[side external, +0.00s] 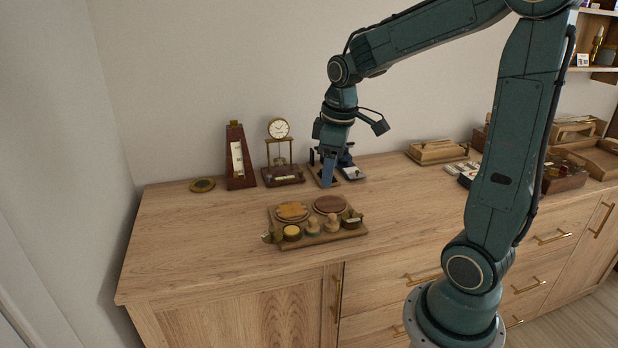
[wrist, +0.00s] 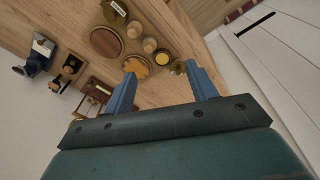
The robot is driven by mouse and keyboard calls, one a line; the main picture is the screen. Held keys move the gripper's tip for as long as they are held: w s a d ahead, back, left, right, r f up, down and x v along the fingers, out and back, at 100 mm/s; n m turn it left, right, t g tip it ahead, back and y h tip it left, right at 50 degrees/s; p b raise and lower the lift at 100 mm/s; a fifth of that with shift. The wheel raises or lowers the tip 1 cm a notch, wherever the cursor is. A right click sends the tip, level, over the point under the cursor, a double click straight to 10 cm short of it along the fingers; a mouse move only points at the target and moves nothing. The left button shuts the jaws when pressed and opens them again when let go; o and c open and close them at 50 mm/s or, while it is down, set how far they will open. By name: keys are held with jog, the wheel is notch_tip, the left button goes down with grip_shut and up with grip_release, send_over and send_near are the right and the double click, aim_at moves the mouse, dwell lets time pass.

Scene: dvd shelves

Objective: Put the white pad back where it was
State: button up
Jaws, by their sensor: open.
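I cannot pick out a white pad for certain. The likeliest is a small pale-topped flat piece (side external: 352,173) at the back of the cabinet top, just right of my gripper (side external: 328,183) in the side view. My gripper points down in front of a dark-based item there, its height above the wood unclear. In the wrist view my gripper (wrist: 160,66) has its blue fingers spread, with nothing held between them. A wooden tray (side external: 350,234) holds an orange-tan disc (side external: 292,210), a brown disc (side external: 330,204), a small yellow pot (side external: 292,232) and wooden knobs.
A metronome-like case (side external: 239,158), a small clock (side external: 279,130) and a round brass piece (side external: 202,185) stand along the back left. A wooden box (side external: 437,152) and pale cards (side external: 462,167) lie to the right. The front left wood is clear.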

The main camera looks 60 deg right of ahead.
jog(key=s+a+r+m+t, duration=0.1)
jog(key=s+a+r+t, duration=0.1)
jog(key=s+a, duration=0.4)
jog(key=s+a+r+m+t, duration=0.2)
jog(key=s+a+r, duration=0.1)
jog(key=s+a, duration=0.3)
jog(key=shift+s+r+y, duration=0.25)
jog(key=shift+s+y, duration=0.05)
jog(key=shift+c, duration=0.3)
